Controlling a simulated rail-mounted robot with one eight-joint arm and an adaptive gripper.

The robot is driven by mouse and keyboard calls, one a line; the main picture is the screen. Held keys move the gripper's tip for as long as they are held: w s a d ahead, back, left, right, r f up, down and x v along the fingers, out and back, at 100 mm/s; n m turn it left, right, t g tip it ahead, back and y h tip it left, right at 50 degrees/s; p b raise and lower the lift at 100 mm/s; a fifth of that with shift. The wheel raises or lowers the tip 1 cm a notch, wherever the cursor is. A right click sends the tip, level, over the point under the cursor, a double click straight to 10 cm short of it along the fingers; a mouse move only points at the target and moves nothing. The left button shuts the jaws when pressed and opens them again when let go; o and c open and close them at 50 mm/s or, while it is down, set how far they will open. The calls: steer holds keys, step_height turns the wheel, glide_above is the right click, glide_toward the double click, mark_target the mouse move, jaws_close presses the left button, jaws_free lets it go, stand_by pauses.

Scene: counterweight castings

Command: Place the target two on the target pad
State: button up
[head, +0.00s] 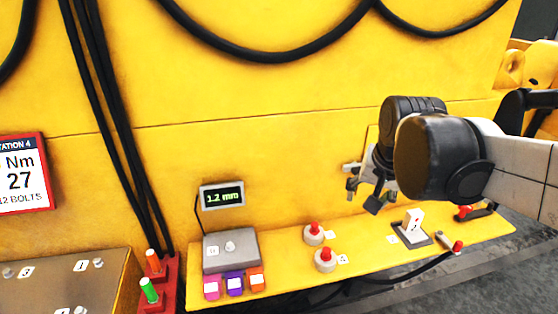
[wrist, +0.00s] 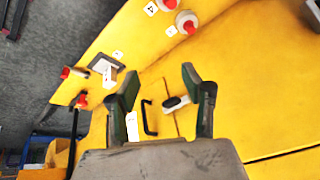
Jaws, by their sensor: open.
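Two round grey pieces with red tops stand on the yellow ledge in the head view. The nearer one (head: 325,261) sits by a tag that looks like a 2; the farther one (head: 313,234) has a less readable tag. In the wrist view both show at the top, one (wrist: 187,22) whole and one (wrist: 167,4) cut by the edge. A dark square pad (head: 423,239) lies farther right, bearing a white block with a red mark (head: 414,220); the pad also shows in the wrist view (wrist: 98,62). My gripper (wrist: 160,80) is open and empty, above the ledge and apart from these pieces.
A grey box (head: 230,250) with a display (head: 222,197) and several coloured blocks stands at the ledge's left. A red-ended tool (head: 450,243) and a black handle (head: 482,210) lie right. The yellow wall rises behind; some ledge between pieces and pad is clear.

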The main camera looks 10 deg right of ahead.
steer(key=s+a+f+n+t+y, duration=0.1)
steer(key=s+a+f+n+t, duration=0.1)
steer(key=s+a+n, duration=0.4)
steer(key=s+a+f, duration=0.1)
steer(key=s+a, duration=0.1)
steer(key=s, duration=0.1)
steer(key=shift+a, duration=0.2)
